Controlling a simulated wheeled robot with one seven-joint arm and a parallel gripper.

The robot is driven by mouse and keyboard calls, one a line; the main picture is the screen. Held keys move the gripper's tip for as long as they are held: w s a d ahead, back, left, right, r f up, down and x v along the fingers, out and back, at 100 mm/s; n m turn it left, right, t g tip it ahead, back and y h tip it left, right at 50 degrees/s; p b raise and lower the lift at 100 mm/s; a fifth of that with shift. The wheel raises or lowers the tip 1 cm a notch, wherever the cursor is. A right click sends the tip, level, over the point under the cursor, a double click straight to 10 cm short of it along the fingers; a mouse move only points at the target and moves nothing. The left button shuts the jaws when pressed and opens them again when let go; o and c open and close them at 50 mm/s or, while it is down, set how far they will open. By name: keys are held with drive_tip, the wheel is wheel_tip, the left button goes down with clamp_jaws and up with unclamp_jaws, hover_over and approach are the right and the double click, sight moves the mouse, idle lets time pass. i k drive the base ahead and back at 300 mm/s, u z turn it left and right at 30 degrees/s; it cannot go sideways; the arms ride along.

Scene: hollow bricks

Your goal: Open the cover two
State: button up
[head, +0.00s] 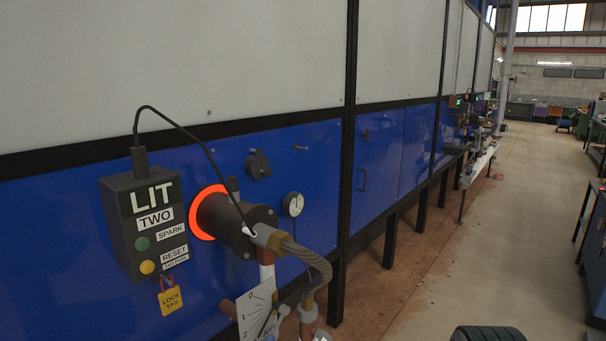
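A small dark round cover (258,165) sits on the blue panel, above and right of the burner. It appears to lie over the panel, and I cannot read a label on it. The box marked TWO (143,225) is to its left, with a green button, a yellow button and a yellow lock tag (171,300). The dark burner barrel (229,222) comes out of the panel through a glowing orange-red ring (197,213). My gripper is not in view.
A round gauge (293,204), a hose (306,257), pipes and a white numbered scale plate (256,312) stick out below the cover. A black cable arches from the box to the burner. A dark ribbed shape (487,333) shows at the bottom edge.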

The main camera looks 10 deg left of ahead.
sight(259, 168)
drive_tip(key=z, duration=0.2)
drive_tip(key=i, duration=0.9)
drive_tip(key=u, duration=0.05)
